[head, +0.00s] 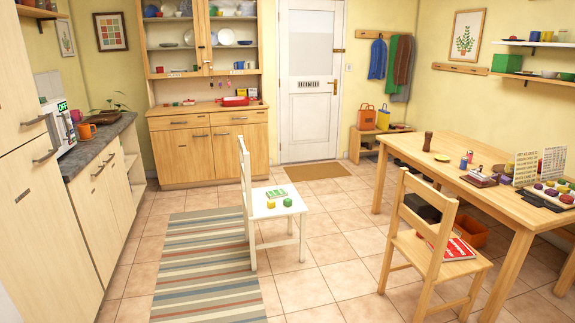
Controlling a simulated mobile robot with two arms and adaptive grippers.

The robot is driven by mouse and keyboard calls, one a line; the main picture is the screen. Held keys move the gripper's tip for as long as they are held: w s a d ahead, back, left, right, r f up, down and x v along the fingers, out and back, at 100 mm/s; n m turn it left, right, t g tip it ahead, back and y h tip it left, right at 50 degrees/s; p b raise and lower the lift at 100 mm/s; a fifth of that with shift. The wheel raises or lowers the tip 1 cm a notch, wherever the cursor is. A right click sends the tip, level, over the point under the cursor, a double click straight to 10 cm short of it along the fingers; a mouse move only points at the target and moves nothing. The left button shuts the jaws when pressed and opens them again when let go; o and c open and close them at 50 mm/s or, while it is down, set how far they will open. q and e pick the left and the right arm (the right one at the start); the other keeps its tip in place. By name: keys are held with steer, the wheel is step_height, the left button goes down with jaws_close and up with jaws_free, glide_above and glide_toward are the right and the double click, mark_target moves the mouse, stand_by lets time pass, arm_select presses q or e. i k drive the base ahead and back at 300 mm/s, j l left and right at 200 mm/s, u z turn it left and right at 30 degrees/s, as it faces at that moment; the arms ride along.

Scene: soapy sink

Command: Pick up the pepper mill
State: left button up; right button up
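A brown wooden pepper mill (428,141) stands upright near the far left part of the wooden table (466,159) at the right. A small yellow dish or lid (442,158) lies beside it on the tabletop. Nothing hides the mill. Neither my left nor my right gripper shows in the head view.
A wooden chair (431,231) with a red book stands at the table's near side. A white chair (266,208) holding small blocks stands on the floor's middle, beside a striped rug (209,264). Tiled floor (341,240) is free between the chairs. Kitchen counter (92,139) at left.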

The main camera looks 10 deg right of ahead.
mark_target(426, 146)
steer(key=i+j+u, duration=0.25)
steer(key=i, duration=0.7)
steer(key=i+u, duration=0.2)
steer(key=i, duration=3.4)
steer(key=i+z, duration=0.2)
steer(key=i, duration=0.4)
steer(key=i+z, duration=0.2)
steer(key=i, duration=0.45)
steer(key=i+j+z, duration=0.15)
steer(key=i, duration=0.45)
steer(key=i+j+z, duration=0.2)
steer(key=i, duration=0.4)
steer(key=i+l+z, duration=0.25)
steer(key=z, duration=0.2)
steer(key=i+l+z, duration=0.1)
steer(key=i+z, duration=0.8)
steer(key=i+j+z, duration=0.15)
steer(key=i+z, duration=0.3)
steer(key=i+j+z, duration=0.25)
steer(key=z, duration=0.15)
steer(key=i+l+z, duration=0.2)
steer(key=i+z, duration=1)
steer(key=i+j+z, duration=0.25)
steer(key=i+z, duration=0.15)
steer(key=i+l+z, duration=0.25)
steer(key=i, duration=0.9)
steer(key=k+j, duration=0.05)
steer(key=j, duration=0.05)
